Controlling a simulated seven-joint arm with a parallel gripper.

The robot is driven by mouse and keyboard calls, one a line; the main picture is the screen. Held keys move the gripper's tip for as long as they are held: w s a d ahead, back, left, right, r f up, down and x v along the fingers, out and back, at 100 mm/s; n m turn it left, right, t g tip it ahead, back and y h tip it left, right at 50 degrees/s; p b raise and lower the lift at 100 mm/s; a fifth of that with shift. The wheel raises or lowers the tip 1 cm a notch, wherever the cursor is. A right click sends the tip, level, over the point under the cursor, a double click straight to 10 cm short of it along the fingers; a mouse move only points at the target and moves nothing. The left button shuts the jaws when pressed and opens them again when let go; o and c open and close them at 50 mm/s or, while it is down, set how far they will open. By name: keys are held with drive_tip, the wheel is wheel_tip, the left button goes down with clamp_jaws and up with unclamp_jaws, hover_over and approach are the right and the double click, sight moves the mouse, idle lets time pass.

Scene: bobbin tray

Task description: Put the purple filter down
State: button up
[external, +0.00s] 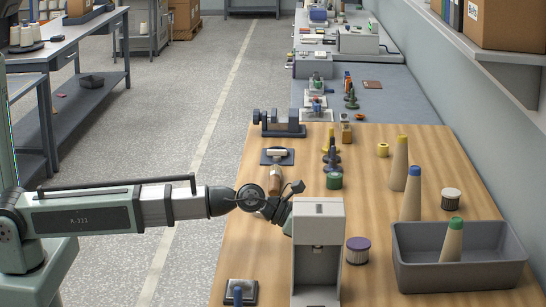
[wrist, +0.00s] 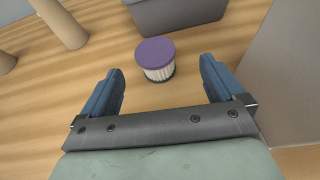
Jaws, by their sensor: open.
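The purple filter (external: 357,250) is a short white pleated cylinder with a purple top. It stands upright on the wooden table, between the white dispenser-like machine and the grey tray. In the wrist view the purple filter (wrist: 155,59) stands just beyond the fingertips, between their lines and apart from both. My gripper (wrist: 162,75) is open and empty, with its two blue fingers spread. In the external view the white machine hides my gripper's fingers.
The white machine (external: 318,225) stands close beside my gripper. The grey tray (external: 460,278) holds a green-topped cone (external: 452,243). Bare wood lies around the purple filter.

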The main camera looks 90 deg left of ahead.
sight(359, 243)
drive_tip(key=x, duration=0.4)
drive_tip(key=shift+w+f, duration=0.15)
drive_tip(key=shift+w, duration=0.2)
drive_tip(key=shift+a+x, duration=0.2)
drive_tip(key=shift+x, duration=1.1)
drive_tip(key=shift+a+x, duration=0.2)
drive_tip(key=shift+x, duration=1.1)
drive_tip(key=shift+c, duration=0.3)
drive_tip(key=c, duration=1.2)
